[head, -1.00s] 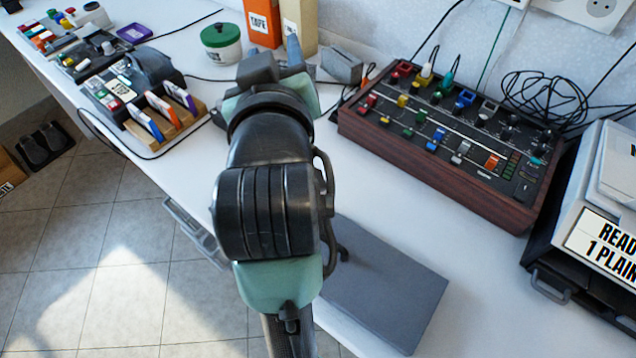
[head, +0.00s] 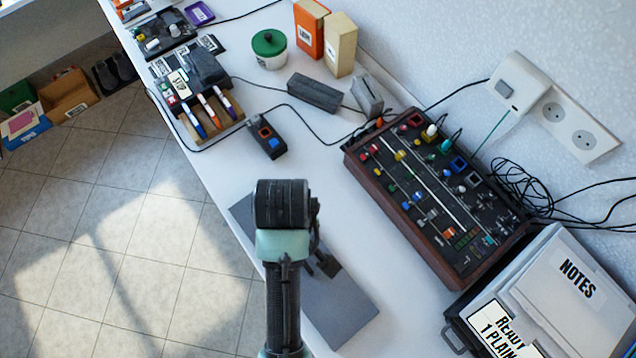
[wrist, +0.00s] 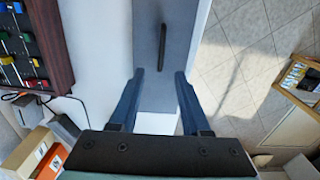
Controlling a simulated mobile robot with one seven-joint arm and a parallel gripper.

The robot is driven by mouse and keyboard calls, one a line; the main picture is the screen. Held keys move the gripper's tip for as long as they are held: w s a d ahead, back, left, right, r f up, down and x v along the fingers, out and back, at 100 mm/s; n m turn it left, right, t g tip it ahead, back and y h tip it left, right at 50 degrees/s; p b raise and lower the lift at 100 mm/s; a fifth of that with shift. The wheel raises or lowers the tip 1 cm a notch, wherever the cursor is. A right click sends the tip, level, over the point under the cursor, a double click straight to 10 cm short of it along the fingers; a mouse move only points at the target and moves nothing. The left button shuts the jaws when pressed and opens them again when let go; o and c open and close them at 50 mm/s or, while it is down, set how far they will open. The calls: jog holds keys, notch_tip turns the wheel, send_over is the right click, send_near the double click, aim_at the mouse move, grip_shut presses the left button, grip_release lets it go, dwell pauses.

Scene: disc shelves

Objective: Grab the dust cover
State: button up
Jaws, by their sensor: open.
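The dust cover looks to be the flat grey panel (head: 345,308) at the front edge of the white table, partly hidden behind my arm in the head view. In the wrist view the grey panel (wrist: 186,28) lies ahead, with a dark bar handle (wrist: 164,42) standing along its middle. My gripper (wrist: 159,74) is open and empty. Its two blue fingers point toward the panel's near end, one on each side of the handle's line, short of the handle.
A small dark device (head: 263,137), a dark grey block (head: 315,92) and a pen rack (head: 210,115) lie farther back. White table around the panel is clear.

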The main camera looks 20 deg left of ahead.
jog(key=f, duration=0.6)
jog(key=shift+s+a+f, duration=0.1)
jog(key=shift+s+f, duration=0.2)
jog(key=shift+f, duration=0.1)
jog(key=shift+w+a+f, duration=0.1)
jog(key=shift+f, duration=1.4)
jog(key=shift+w+a+f, duration=0.1)
jog(key=shift+f, duration=1.35)
grip_shut()
